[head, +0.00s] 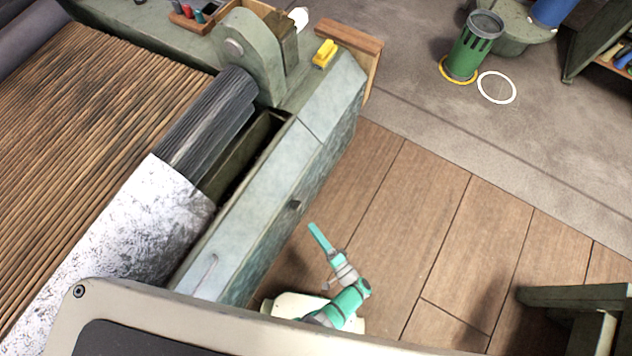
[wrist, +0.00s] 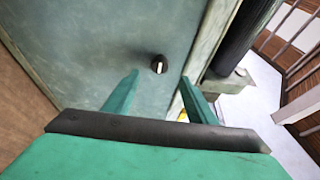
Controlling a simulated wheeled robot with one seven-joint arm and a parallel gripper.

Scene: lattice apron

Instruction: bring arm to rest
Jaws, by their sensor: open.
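My arm, teal and grey, rises at the bottom middle of the head view, beside the front panel of the green machine (head: 318,165). My gripper (head: 313,228) is at its upper end, close to a small dark knob (head: 295,205) on that panel. In the wrist view my gripper (wrist: 158,85) has its two teal fingers spread apart, with nothing between them. The knob (wrist: 158,64) shows just past the fingertips, with a light mark on its face. Whether a finger touches the panel, I cannot tell.
A roller (head: 210,120) and slatted bed (head: 100,90) lie left of the panel. A yellow block (head: 324,53) sits on the machine. The wooden floor (head: 430,225) to the right is mostly clear. A green bin (head: 474,48) and white ring (head: 496,87) are farther back.

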